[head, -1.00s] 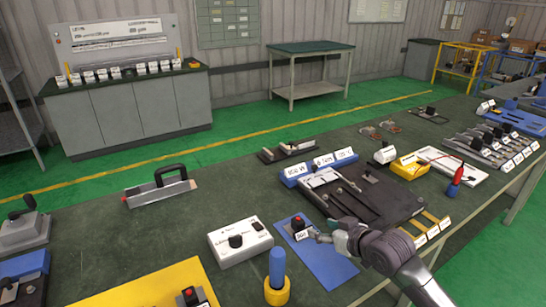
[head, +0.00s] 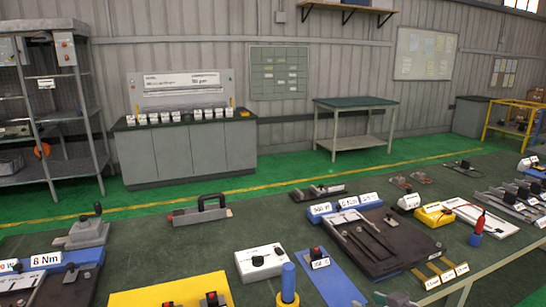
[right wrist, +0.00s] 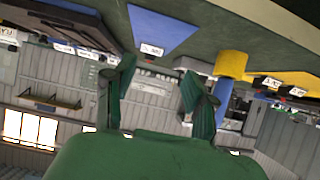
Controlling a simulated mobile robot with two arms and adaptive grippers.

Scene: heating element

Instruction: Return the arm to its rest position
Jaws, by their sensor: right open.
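My right gripper (right wrist: 157,72) shows in the right wrist view with its two dark green fingers spread apart and nothing between them. The wrist picture is tipped, with the table along the top and the wall and windows lower down. The gripper is apart from the bench items. My left gripper is in neither view.
The green-grey bench (head: 215,240) carries a blue mat (head: 335,284) with a small device, a white box (head: 262,261), a blue post in a yellow base (head: 288,284) and a black fixture board (head: 385,243). The blue mat (right wrist: 163,33) and post (right wrist: 231,66) also show in the wrist view.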

